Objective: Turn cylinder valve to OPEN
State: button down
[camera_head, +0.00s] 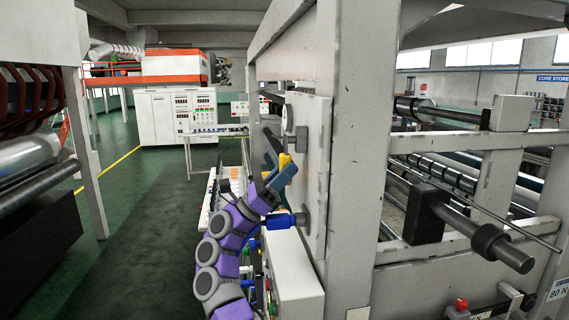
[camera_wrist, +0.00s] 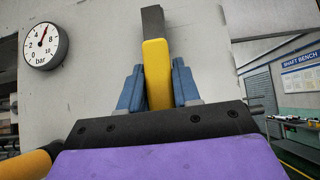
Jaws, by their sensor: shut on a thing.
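The valve has a yellow handle (camera_wrist: 157,60), which stands upright in the wrist view with a dark grey bar (camera_wrist: 152,20) above it. My gripper (camera_wrist: 158,72) has a blue finger on each side of the handle and is shut on it. In the head view the yellow handle (camera_head: 285,160) shows small at the tip of my gripper (camera_head: 282,173), beside the grey machine frame. A round pressure gauge (camera_wrist: 43,46) marked in bar is on the panel to the left, its red needle pointing up and right. No OPEN marking is readable.
A dark floor aisle (camera_head: 150,220) is clear on the left.

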dwell(0.4)
jog(key=c, duration=1.2)
grip_release()
jog(key=shift+w, duration=0.1)
jog(key=shift+c, duration=0.2)
jog(key=o, duration=0.4)
jog(key=shift+w+a+f, duration=0.15)
jog(key=shift+w+a, duration=0.05)
jog(key=shift+c, duration=0.2)
jog(key=shift+s, duration=0.1)
jog(key=shift+s+d, duration=0.1)
jog(key=shift+d+n+b, duration=0.15)
jog(key=shift+n+b, duration=0.15)
jog(key=shift+b, duration=0.35)
